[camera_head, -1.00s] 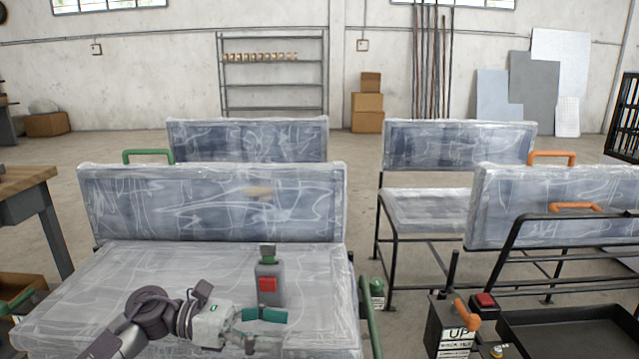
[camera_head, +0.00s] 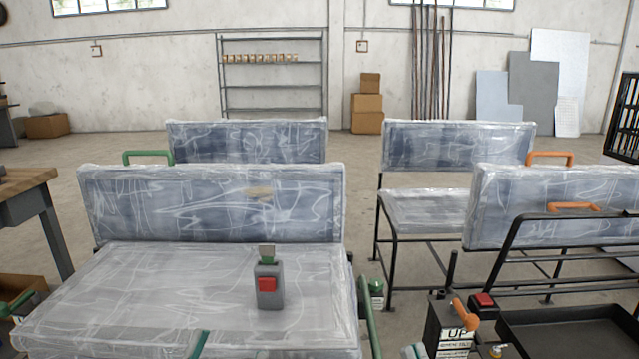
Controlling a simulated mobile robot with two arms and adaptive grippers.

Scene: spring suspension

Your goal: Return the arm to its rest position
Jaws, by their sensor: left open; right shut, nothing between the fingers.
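My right gripper (camera_head: 413,352) shows only as small pale and teal tips at the bottom edge, close together, shut and empty. A grey device with a red button and a green top (camera_head: 269,283) stands upright on the plastic-wrapped seat (camera_head: 150,285), beyond my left gripper and apart from it.
A wrapped backrest (camera_head: 210,205) rises behind the seat. A green armrest (camera_head: 369,320) runs along its right side. A workbench (camera_head: 25,183) is at left.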

